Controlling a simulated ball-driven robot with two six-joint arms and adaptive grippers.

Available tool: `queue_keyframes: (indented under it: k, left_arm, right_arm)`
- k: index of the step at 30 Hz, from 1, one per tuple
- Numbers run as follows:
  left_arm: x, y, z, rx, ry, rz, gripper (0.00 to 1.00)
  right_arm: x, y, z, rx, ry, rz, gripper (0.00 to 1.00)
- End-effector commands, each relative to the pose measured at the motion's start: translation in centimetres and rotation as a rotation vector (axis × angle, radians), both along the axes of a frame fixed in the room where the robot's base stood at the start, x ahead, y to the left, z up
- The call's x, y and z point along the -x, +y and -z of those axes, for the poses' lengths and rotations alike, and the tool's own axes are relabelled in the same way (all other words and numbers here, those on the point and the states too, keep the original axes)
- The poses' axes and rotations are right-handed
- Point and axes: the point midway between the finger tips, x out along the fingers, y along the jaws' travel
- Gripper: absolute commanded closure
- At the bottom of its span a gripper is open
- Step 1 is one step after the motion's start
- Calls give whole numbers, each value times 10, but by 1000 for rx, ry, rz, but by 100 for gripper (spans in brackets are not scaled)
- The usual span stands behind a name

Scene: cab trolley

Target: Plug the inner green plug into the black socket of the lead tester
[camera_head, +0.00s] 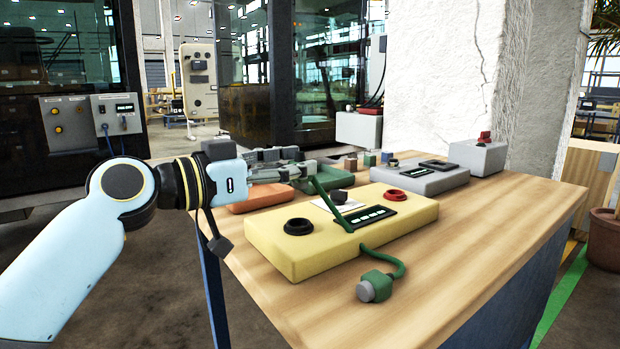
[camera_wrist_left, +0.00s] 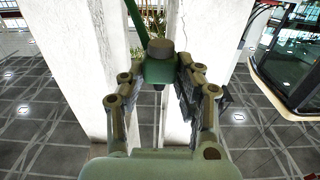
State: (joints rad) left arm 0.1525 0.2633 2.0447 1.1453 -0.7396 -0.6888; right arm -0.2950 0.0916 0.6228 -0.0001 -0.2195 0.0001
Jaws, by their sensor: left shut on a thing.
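The yellow lead tester (camera_head: 290,256) lies on the wooden table. Its black socket (camera_head: 299,227) is on the near left of its top, its red socket (camera_head: 393,196) at the far right. My left gripper (camera_head: 308,168) is above the far left part of the tester. It is shut on a green plug (camera_wrist_left: 160,70), seen between the fingers in the left wrist view. A green lead (camera_head: 332,203) runs from the tester up to the gripper. Another green plug with a grey end (camera_head: 375,287) lies on the table in front of the tester. My right gripper is not in view.
An orange box (camera_head: 258,199) and a green box (camera_head: 335,181) lie behind the tester. A grey box (camera_head: 424,181) and a smaller grey box with a red top part (camera_head: 478,158) stand at the back right. The table's front right is clear.

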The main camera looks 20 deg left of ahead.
Motion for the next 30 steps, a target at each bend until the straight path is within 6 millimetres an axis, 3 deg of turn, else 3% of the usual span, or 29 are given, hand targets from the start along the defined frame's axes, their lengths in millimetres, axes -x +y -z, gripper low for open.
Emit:
queue_keyframes:
  k: [5, 14, 21, 30]
  left_arm:
    - [0, 0, 3, 2, -5, -2, 100]
    - [0, 0, 27, 1, -1, -1, 100]
    - [0, 0, 44, 0, -2, -1, 100]
    - [0, 0, 47, 0, -4, -1, 100]
  right_arm:
    - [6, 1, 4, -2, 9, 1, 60]
    - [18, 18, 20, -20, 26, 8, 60]
    - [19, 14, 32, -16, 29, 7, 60]
    - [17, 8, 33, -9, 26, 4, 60]
